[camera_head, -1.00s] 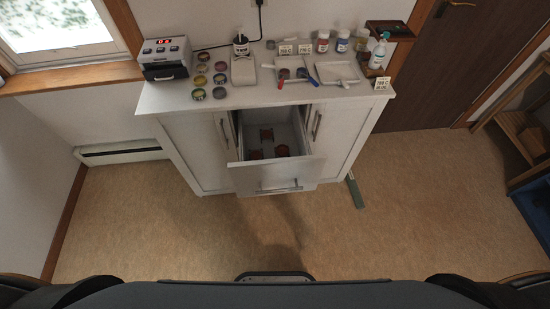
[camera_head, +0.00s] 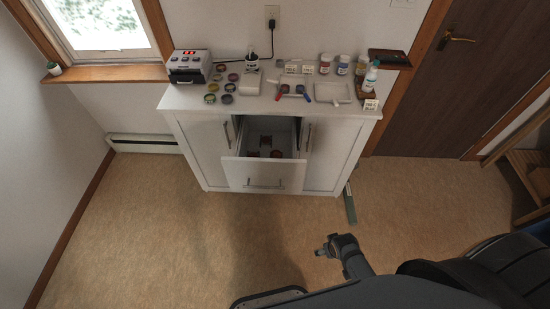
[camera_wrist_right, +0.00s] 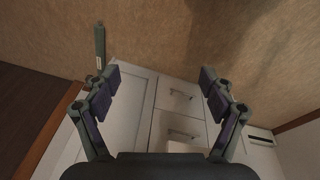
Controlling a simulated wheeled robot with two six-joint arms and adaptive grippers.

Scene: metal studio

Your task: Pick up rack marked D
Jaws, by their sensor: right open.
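No rack with a readable D shows. A narrow green object (camera_head: 350,205) lies on the floor at the right foot of the white cabinet. It also shows in the right wrist view as a green bar (camera_wrist_right: 100,42) with a small white label, too small to read. My right gripper (camera_wrist_right: 160,82) is open and empty, its two fingers spread wide before the cabinet fronts. In the head view my right arm comes in from the lower right, its end (camera_head: 328,246) above the floor, below and left of the green object. My left gripper is out of view.
The white cabinet (camera_head: 335,155) has an open middle drawer (camera_head: 262,174) with reddish items inside. On its top stand a device (camera_head: 188,68), several coloured rings, bottles, a white tray (camera_head: 332,92) and small label cards. A wooden stand (camera_head: 530,170) is at right.

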